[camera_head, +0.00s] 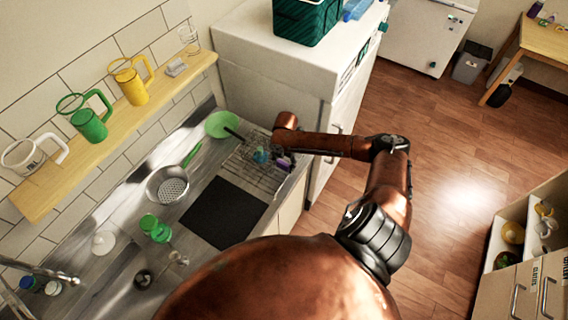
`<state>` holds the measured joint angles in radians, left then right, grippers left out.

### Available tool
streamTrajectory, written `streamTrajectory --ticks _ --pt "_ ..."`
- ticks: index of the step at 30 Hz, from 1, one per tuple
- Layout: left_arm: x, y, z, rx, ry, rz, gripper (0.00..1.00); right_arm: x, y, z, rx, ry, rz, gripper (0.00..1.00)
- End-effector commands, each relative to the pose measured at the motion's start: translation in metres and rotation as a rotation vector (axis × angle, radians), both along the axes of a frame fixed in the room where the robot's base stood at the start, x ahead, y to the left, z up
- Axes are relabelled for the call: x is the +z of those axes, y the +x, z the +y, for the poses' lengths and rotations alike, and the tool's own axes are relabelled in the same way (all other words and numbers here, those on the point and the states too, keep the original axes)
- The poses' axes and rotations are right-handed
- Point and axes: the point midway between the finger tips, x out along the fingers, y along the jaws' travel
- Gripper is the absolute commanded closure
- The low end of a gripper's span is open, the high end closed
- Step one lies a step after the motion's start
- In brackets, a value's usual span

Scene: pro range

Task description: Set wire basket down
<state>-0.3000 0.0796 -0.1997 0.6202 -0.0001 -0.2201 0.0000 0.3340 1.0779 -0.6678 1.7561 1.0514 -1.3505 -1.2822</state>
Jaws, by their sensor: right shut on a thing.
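The wire basket (261,155) is small in the head view, at the counter's far right end, with blue and purple bits showing in or beside it. My right gripper (280,160) is at its right side, small and dark, below the copper wrist. It is shut on the basket, though its fingers are hard to make out. The basket is over or on a wire drying rack (240,172); I cannot tell whether it touches. My left gripper is not in view.
A black mat (222,213) lies in front of the rack. A green bowl (222,124) and a strainer (167,186) are to the left. A tall white cabinet (270,60) stands just behind.

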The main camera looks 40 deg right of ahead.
Motion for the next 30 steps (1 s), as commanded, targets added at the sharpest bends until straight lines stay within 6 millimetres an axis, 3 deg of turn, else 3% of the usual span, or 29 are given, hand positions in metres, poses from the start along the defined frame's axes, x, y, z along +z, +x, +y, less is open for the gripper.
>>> streamTrajectory --ticks 4,5,12,23,30 --pt "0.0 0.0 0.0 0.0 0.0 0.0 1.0 -0.002 0.001 0.0 0.0 0.001 -0.002 0.93" --pt "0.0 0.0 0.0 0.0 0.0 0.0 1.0 -0.002 0.0 0.0 0.0 0.0 -0.001 0.51" --pt "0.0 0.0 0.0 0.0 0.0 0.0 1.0 -0.002 0.0 0.0 0.0 0.0 0.0 0.35" --pt "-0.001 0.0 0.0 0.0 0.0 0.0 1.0 0.004 0.001 -0.001 0.0 -0.001 -0.001 0.35" --pt "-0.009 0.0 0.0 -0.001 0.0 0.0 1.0 0.046 0.001 -0.001 0.002 -0.003 -0.005 0.35"
